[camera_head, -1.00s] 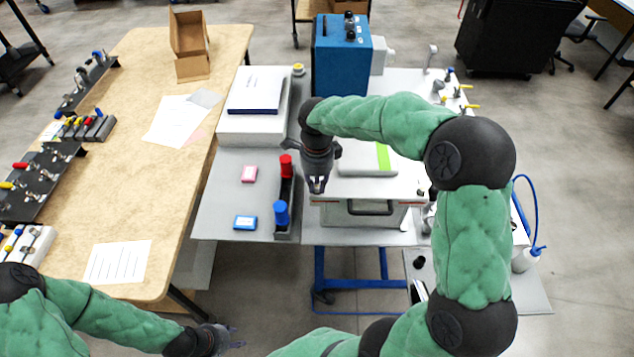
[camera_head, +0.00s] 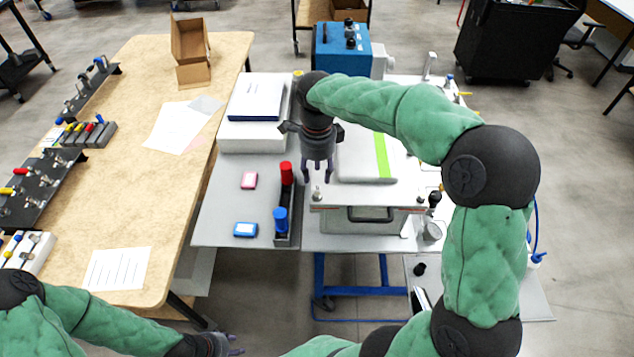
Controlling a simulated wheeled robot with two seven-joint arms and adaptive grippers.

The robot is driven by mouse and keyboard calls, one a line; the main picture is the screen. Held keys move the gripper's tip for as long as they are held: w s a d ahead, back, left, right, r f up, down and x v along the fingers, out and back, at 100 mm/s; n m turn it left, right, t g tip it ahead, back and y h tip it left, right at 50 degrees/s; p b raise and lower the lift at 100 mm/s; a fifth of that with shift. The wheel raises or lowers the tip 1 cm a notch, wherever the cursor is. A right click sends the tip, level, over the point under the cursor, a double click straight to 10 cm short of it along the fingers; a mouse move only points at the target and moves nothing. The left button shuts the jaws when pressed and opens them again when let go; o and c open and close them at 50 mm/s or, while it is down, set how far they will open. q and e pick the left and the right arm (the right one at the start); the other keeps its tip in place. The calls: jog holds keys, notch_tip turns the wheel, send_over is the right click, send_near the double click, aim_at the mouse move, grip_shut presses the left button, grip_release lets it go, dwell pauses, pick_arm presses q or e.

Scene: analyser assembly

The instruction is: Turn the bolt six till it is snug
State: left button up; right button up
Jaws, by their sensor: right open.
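The white analyser (camera_head: 362,216), with a black front handle, stands on the grey table. A small bolt-like fitting (camera_head: 317,194) stands at its front left corner, and a similar one (camera_head: 420,200) is at the front right. I cannot tell from any marking which is bolt six. My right gripper (camera_head: 318,178) points down above the front left fitting, its fingers spread and empty. The fingertips look apart from the fitting, though the height gap is hard to judge. My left gripper (camera_head: 236,345) is low at the bottom edge, away from the analyser, fingers apart and empty.
A black holder (camera_head: 287,236) with a red and a blue handle stands left of the analyser. A wooden table (camera_head: 130,200) with tool racks is at the left.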

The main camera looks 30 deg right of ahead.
jog(key=shift+r, duration=2.2)
